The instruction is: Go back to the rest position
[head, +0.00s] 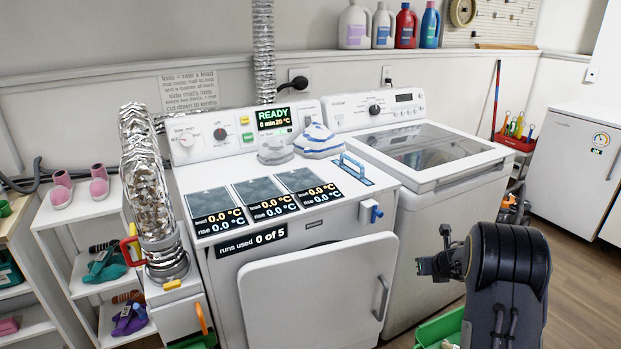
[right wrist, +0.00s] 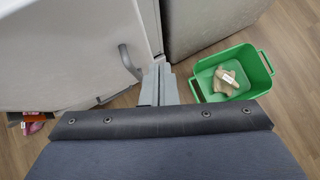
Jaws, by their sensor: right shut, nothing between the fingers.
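My right arm comes in at the lower right of the head view. Its gripper (head: 422,265) hangs in the air in front of the washer, touching nothing that I can see. In the right wrist view the gripper's grey fingers (right wrist: 159,72) are together with nothing between them, over the floor beside the open machine door. My left arm and gripper are not in view.
A white dryer (head: 300,232) has its door (head: 315,295) open towards me. A top-lid washer (head: 440,215) stands beside it. A green tub (right wrist: 205,80) with a beige item (right wrist: 228,78) is on the wood floor. A shelf with shoes (head: 95,212) stands left.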

